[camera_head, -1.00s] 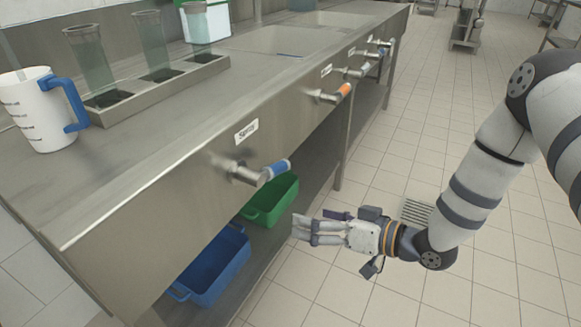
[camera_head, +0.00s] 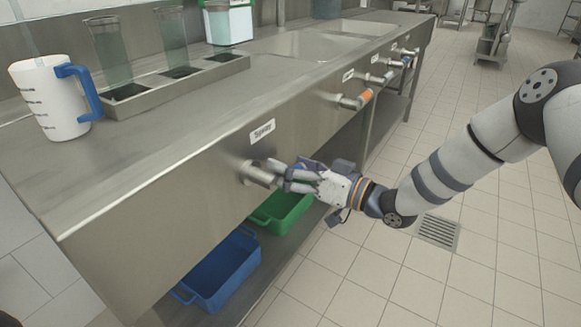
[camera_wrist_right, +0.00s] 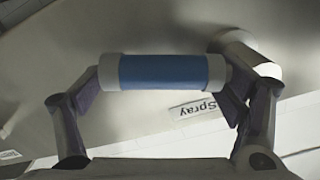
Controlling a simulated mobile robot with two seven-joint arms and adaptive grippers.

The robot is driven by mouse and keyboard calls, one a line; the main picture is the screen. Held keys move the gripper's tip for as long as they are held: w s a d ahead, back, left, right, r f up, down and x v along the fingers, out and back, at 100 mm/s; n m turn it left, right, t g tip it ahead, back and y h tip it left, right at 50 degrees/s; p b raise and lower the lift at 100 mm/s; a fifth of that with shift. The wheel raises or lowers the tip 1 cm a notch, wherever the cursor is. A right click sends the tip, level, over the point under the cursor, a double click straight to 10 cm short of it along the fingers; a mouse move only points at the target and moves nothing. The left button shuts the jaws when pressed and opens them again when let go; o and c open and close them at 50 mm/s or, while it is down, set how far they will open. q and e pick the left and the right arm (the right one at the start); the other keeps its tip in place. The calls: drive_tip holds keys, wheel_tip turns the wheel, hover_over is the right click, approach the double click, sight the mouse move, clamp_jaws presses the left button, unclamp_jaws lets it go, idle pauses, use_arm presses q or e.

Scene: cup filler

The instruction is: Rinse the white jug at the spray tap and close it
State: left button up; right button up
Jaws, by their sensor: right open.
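The white jug (camera_head: 50,98) with a blue handle (camera_head: 82,88) stands upright on the steel counter at the left in the head view. The spray tap (camera_head: 257,174) sticks out of the counter's front below its label (camera_head: 262,131). My right gripper (camera_head: 283,174) is at this tap and hides most of its blue handle in the head view. In the right wrist view the blue tap handle (camera_wrist_right: 160,72) lies across between the two open fingers (camera_wrist_right: 165,100), and the "Spray" label (camera_wrist_right: 198,106) shows behind it. My left gripper is not in view.
A rack (camera_head: 150,100) with several glass tubes stands on the counter, with sinks (camera_head: 300,44) beyond. Other taps, one orange (camera_head: 364,98), line the front. A blue crate (camera_head: 222,270) and a green crate (camera_head: 284,210) sit on the shelf below.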

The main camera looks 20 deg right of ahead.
drive_tip(key=c, duration=1.6)
wheel_tip(320, 180, up, 3)
drive_tip(key=n+p, duration=0.2)
drive_tip(key=shift+f+n, duration=0.1)
drive_tip(key=shift+n, duration=0.3)
drive_tip(key=shift+c, duration=0.5)
drive_tip(key=shift+r+n+p, duration=0.2)
drive_tip(key=shift+n+p, duration=0.3)
drive_tip(key=shift+n, duration=0.1)
drive_tip(key=shift+f, duration=0.1)
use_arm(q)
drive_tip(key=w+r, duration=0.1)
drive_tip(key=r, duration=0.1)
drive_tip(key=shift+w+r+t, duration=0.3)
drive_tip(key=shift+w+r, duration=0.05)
use_arm(e)
drive_tip(key=shift+f, duration=0.1)
drive_tip(key=o, duration=1.7)
drive_tip(key=v, duration=1.2)
